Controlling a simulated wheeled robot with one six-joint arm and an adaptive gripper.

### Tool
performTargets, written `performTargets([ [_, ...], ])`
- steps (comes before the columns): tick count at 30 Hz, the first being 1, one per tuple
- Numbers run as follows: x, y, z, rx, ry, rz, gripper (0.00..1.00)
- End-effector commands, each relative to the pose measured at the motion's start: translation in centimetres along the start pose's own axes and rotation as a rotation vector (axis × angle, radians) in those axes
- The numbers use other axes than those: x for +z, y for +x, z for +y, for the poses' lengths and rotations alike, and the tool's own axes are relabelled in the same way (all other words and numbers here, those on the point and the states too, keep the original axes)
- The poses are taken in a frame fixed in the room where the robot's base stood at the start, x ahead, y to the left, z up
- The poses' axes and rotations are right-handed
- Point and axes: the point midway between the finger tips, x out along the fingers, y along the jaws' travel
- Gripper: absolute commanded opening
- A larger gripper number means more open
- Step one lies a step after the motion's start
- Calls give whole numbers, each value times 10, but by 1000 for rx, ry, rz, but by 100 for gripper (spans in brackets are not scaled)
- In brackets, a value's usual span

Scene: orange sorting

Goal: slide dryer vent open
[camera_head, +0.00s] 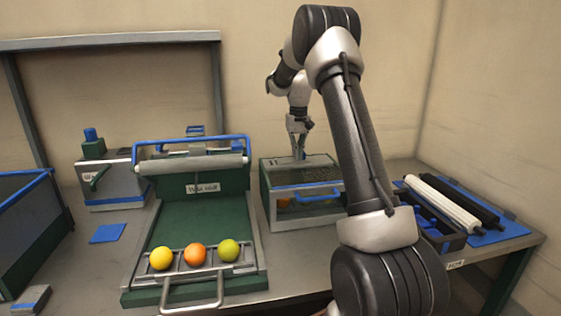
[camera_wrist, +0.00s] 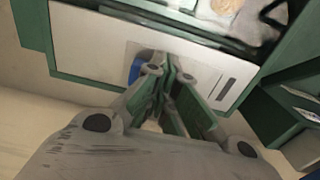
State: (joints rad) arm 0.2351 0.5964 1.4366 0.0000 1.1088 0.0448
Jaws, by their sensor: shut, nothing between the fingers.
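The dryer (camera_head: 266,190) is a green and grey box with a mesh top and a window, standing right of centre on the bench. A pale grey plate (camera_head: 285,161) lies along its back top edge. The wrist view shows this plate (camera_wrist: 95,45) close up, with a slot near its right end and a blue part (camera_wrist: 136,68) by the fingertips. I cannot tell which part is the vent slide. My gripper (camera_head: 299,155) is shut and empty, pointing down at the plate. It also shows in the wrist view (camera_wrist: 172,68). Contact with the plate is unclear.
A green sorting tray (camera_head: 190,221) with a blue bar and a yellow, an orange and a green fruit stands left of the dryer. A dark tray (camera_head: 432,215) and rollers (camera_head: 442,205) lie right. A small grey machine (camera_head: 110,185) stands back left.

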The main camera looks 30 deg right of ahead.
Motion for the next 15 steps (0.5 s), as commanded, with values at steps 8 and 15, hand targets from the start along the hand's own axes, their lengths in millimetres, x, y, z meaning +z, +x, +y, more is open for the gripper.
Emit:
performTargets([
  [8,0,0,15,0,1,0,0],
  [15,0,0,26,0,1,0,0],
])
